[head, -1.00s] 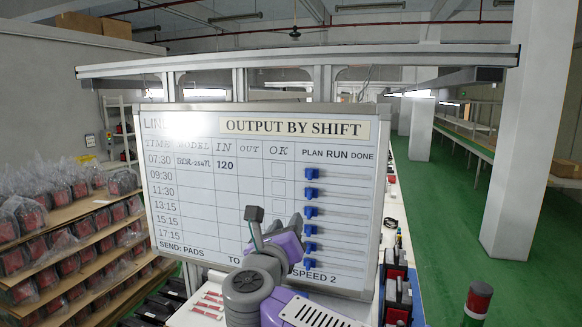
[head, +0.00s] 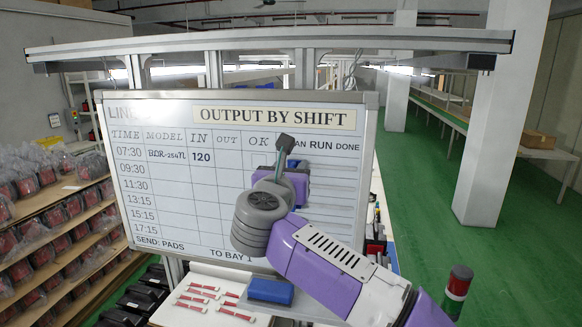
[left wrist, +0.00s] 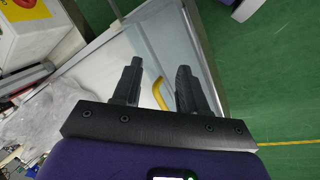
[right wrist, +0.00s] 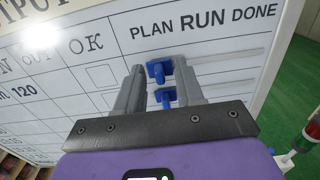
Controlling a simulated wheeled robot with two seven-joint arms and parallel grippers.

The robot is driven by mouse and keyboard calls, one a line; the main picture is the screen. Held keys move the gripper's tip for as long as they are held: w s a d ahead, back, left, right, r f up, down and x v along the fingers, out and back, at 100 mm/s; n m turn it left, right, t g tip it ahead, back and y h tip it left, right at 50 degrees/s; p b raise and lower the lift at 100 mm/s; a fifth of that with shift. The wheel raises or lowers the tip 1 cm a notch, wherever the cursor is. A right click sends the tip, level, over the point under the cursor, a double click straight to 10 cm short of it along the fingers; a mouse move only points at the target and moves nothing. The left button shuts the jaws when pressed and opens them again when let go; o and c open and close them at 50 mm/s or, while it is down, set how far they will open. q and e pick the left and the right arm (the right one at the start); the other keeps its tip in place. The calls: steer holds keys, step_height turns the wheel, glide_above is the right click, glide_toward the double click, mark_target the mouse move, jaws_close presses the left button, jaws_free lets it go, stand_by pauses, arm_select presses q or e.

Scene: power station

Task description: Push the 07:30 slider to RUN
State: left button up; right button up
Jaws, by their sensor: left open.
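The OUTPUT BY SHIFT board (head: 190,215) fills the middle of the head view. My right gripper (head: 287,150) is in front of its upper right, hiding the sliders and part of PLAN there. In the right wrist view, the top blue slider (right wrist: 158,72), in the 07:30 row, sits at the left end of its track, under PLAN. A second blue slider (right wrist: 166,98) shows below it. My right gripper (right wrist: 160,66) is open, with one finger on each side of the top slider; contact cannot be told. My left gripper (left wrist: 155,80) is open and empty, away from the board.
A blue block (head: 270,291) and several red-and-white strips (head: 208,297) lie on the white table below the board. Shelves of bagged goods (head: 45,230) stand at left. A red-and-green post (head: 459,285) stands at right.

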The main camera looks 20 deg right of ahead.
steer(key=shift+w, duration=0.15)
jaws_close()
stand_by(1.2)
